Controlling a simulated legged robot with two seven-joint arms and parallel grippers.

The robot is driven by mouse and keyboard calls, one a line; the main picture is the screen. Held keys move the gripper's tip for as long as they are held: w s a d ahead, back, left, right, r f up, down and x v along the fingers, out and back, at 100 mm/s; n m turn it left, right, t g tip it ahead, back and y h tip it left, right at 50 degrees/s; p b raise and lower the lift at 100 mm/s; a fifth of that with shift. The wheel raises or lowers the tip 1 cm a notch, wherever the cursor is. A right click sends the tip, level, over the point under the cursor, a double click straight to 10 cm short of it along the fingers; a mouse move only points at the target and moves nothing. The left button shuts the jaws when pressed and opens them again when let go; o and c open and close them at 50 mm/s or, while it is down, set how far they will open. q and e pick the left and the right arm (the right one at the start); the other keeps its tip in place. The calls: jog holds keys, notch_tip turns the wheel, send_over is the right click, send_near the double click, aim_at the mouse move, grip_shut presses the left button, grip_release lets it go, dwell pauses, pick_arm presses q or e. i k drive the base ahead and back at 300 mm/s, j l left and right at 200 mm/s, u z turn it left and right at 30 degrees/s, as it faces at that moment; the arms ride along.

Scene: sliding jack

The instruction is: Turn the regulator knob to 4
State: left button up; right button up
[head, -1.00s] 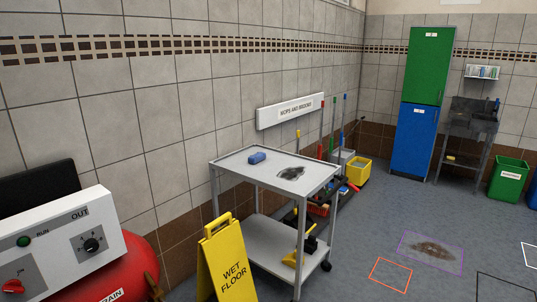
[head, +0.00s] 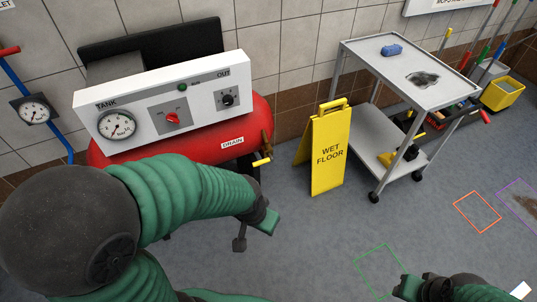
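The regulator knob (head: 228,99) is a small black dial under the word OUT. It sits at the right end of the white panel (head: 185,84) on a red compressor tank (head: 190,145). Its pointer and numbers are too small to read. My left gripper (head: 255,231) is below and in front of the panel, over the floor, clear of the knob. Its two fingers look apart with nothing between them. My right gripper (head: 412,287) is at the bottom right edge, far from the panel, and its opening is unclear.
The panel also carries a red switch (head: 172,118) and a tank gauge (head: 117,125). A yellow drain handle (head: 262,162) sticks out at the tank's right. A yellow wet floor sign (head: 324,150) and a grey cart (head: 404,75) stand to the right.

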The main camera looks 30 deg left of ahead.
aim_at(227, 100)
jog(key=u, duration=1.65)
